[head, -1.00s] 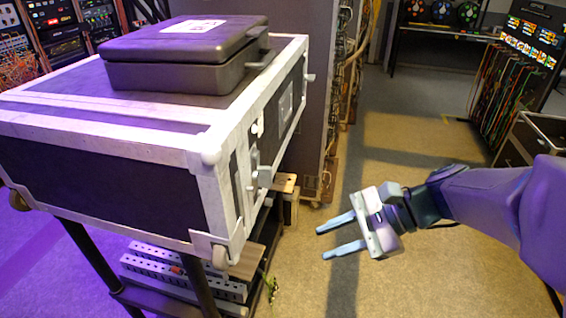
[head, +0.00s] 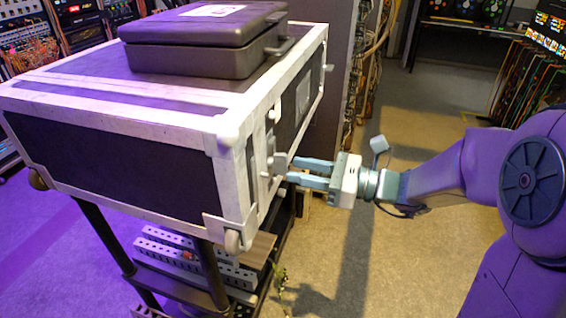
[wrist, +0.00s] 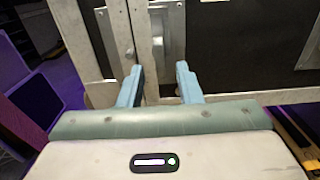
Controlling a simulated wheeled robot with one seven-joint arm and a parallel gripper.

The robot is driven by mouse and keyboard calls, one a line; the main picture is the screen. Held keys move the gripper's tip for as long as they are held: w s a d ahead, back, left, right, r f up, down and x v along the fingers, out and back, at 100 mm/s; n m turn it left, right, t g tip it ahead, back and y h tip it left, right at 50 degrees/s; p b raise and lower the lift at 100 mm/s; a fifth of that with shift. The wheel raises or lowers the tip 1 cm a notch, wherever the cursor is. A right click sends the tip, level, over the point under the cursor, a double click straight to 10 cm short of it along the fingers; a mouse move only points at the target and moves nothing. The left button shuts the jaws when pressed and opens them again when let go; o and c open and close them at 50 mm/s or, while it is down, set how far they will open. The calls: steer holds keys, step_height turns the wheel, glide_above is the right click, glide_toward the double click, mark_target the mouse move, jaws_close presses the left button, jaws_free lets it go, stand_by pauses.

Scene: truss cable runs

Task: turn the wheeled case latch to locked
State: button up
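The wheeled case (head: 120,170) is a dark flight case with pale metal edging. It stands on a dark rack cart. Its latch (head: 281,163) is a small grey metal piece on the right-hand side face. In the wrist view the latch (wrist: 158,48) shows as a narrow upright tab on a metal plate. My gripper (head: 294,169) points at that face, with its blue fingers apart and the tips close to the latch. In the wrist view the latch lies ahead, between the two fingertips (wrist: 159,68). I cannot tell whether they touch it.
A closed black box (head: 205,45) sits on top of the case. Perforated metal strips (head: 190,262) lie on the cart's shelf below. A tall cabinet with cables (head: 340,80) stands behind the case. The floor to the right (head: 400,240) is open.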

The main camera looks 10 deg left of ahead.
mark_target(287, 168)
steer(key=shift+w+a, duration=0.15)
steer(key=shift+a, duration=2.05)
steer(key=shift+c, duration=0.3)
steer(key=shift+w+f, duration=0.1)
jaws_close()
